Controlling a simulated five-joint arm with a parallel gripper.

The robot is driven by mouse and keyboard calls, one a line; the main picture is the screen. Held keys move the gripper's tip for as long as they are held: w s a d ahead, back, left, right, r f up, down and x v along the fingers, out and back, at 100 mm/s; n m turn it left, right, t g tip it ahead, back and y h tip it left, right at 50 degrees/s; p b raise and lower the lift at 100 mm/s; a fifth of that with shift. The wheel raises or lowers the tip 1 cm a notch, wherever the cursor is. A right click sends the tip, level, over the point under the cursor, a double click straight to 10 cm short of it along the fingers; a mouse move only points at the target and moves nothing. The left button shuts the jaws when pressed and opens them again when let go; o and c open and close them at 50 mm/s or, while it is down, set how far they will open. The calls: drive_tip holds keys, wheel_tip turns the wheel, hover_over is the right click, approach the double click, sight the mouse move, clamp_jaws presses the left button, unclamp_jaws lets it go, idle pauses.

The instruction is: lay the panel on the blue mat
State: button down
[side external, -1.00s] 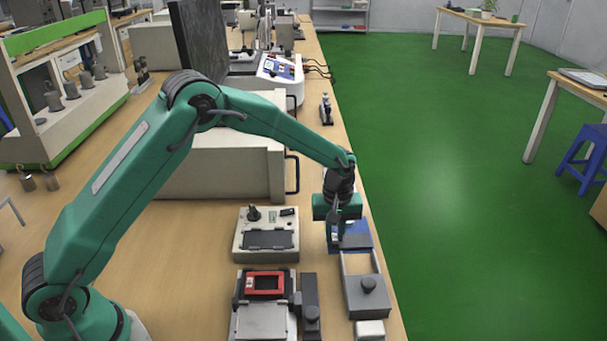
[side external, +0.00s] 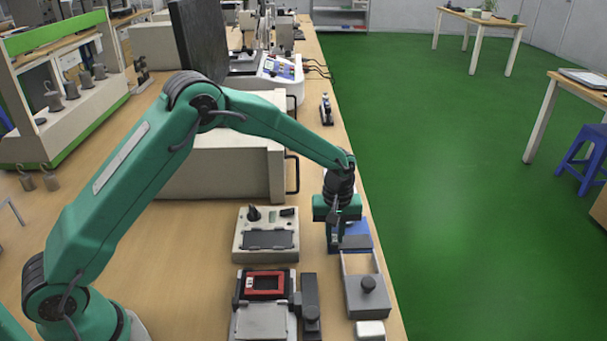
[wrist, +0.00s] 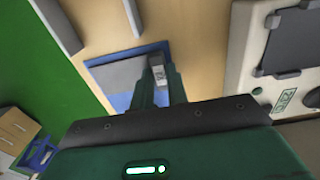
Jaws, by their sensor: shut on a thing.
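The blue mat (side external: 362,228) lies on the bench near its right edge, and it also shows in the wrist view (wrist: 97,72). A flat grey panel (side external: 356,242) is over the mat, with blue showing around it. In the wrist view the panel (wrist: 118,72) appears flat, with a lighter tab-like part at my fingertips. My gripper (side external: 336,242) points down over the mat, and in the wrist view its fingers (wrist: 160,78) are shut on the panel's edge. I cannot tell whether the panel touches the mat.
A grey tray-like fixture with a knob (side external: 367,297) stands just in front of the mat. A beige control box (side external: 266,240) is to the left, with a red-framed device (side external: 265,283) before it. The bench behind the mat is clear near the edge.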

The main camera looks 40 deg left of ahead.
drive_tip(key=shift+f, duration=0.1)
idle(0.3)
drive_tip(key=c, duration=1.3)
unclamp_jaws()
drive_tip(key=shift+r, duration=0.2)
drive_tip(key=shift+r, duration=2.8)
drive_tip(key=shift+r, duration=0.1)
